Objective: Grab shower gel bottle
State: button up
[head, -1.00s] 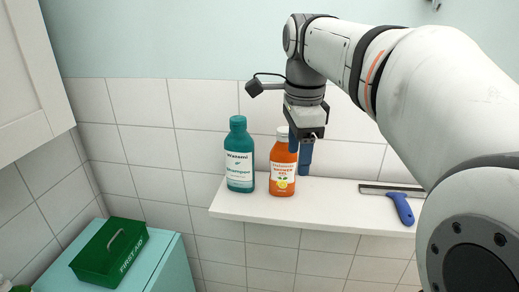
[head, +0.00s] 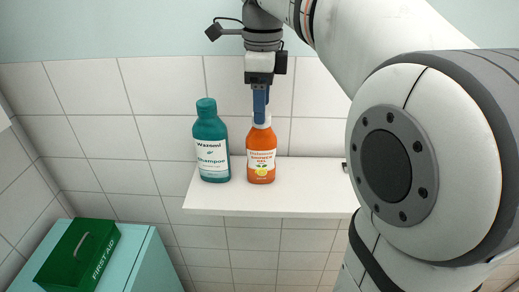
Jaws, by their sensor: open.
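The orange shower gel bottle (head: 261,158) stands upright on the white wall shelf, with a label showing a lemon. The gripper is open. A teal shampoo bottle (head: 210,142) stands upright on the shelf just left of the shower gel bottle, with a small gap between them.
The white shelf (head: 215,204) has bare room right of the shower gel, up to where my arm hides it. A green first aid box (head: 76,256) sits on a light teal cabinet (head: 140,268) at lower left. The tiled wall (head: 95,88) is close behind the shelf.

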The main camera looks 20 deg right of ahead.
aim_at(261, 142)
notch_tip(261, 142, down, 5)
jog(key=shift+r, duration=0.2)
grip_shut()
dwell(0.6)
